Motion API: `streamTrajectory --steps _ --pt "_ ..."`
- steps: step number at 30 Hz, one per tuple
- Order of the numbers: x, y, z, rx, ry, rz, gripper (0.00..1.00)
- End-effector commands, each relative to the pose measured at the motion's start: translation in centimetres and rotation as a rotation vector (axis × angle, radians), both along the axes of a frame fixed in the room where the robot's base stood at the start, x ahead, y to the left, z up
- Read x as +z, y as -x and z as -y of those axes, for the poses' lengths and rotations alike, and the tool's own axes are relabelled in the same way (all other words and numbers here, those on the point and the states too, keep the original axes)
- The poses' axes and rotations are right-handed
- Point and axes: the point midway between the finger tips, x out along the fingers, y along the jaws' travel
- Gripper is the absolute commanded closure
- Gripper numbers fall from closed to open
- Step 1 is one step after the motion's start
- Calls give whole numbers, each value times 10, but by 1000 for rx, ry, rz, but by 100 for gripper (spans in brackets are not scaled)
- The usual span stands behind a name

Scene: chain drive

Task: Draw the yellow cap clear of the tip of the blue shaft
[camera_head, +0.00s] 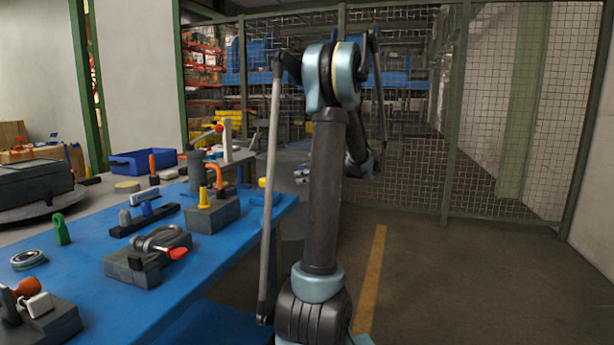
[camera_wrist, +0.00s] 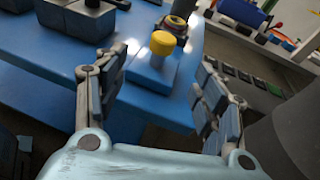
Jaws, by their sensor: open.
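Most of the shaft is covered by the cap. My gripper (camera_wrist: 164,59) is open and empty, its fingers pointing at the cap from a distance, one on each side of it in the picture. In the head view the cap (camera_head: 262,182) shows small at the table's right edge, and my gripper (camera_head: 300,175) is to its right, off the table.
A dark block (camera_wrist: 80,18) stands left of the cap. Mesh fencing (camera_head: 500,130) stands behind; the floor at right is clear.

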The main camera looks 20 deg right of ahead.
Motion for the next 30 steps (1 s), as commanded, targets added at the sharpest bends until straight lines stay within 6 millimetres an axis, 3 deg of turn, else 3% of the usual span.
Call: streamTrajectory --steps 3,8,30 --pt "1 -2 13 -7 -49 -18 36" --pt "1 -4 13 -6 -70 -26 36" --pt "-21 -49 -88 -3 -67 -25 36"
